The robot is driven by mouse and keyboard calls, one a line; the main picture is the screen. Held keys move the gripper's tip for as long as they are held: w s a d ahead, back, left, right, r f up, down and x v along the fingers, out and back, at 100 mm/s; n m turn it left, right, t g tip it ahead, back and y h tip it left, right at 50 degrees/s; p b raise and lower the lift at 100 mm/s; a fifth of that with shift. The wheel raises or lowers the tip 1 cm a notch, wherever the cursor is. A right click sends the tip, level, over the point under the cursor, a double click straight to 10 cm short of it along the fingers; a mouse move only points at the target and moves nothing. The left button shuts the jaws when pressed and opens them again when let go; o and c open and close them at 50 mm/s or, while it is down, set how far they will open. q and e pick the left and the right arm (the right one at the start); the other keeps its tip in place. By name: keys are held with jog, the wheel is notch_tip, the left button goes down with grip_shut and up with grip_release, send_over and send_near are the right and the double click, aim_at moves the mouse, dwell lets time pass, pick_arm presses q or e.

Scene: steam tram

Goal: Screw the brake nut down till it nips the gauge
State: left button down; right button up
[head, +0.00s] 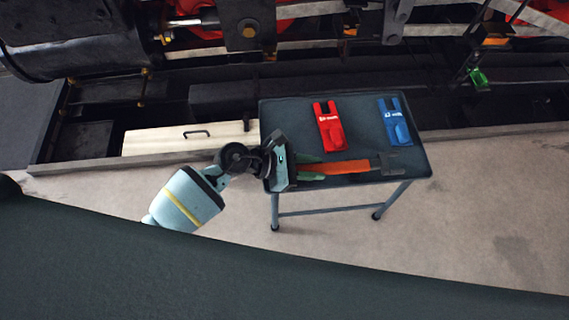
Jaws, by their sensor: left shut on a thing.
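My left gripper (316,167) reaches over the small table from the left. Its greenish fingers are shut on the orange handle of a spanner (352,166). The spanner's dark head points right, and it lies at or just above the table top; I cannot tell which. A green gauge (478,78) is up at the tram's running gear on the right, near a dark rod. The brake nut is too small or dark to make out. A red gauge (329,126) and a blue gauge (395,121) lie on the table. My right gripper is not in view.
The dark table (285,117) stands on pale floor close to the tram. Black and red running gear fills the back. Floor at the right is clear.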

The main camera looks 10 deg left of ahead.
aim_at(341, 168)
pick_arm(q)
jog(key=shift+w+d+r, duration=0.15)
jog(key=shift+w+d, duration=0.05)
jog(key=shift+d, duration=1)
jog(key=shift+w+d+r, duration=0.15)
jog(key=shift+d, duration=1)
jog(key=w+a+r+n+t, duration=0.1)
jog(key=a+r+n+t, duration=0.1)
jog(key=a+r, duration=1.3)
jog(key=s+a+r+n+t+y, duration=0.2)
jog(key=s+a+r, duration=0.7)
jog(key=a+r, duration=0.2)
notch_tip(341, 168, up, 2)
jog(key=shift+s+a+r, duration=0.1)
jog(key=shift+s+a, duration=0.1)
jog(key=shift+a, duration=0.1)
jog(key=shift+w+d, duration=0.1)
jog(key=shift+d, duration=0.05)
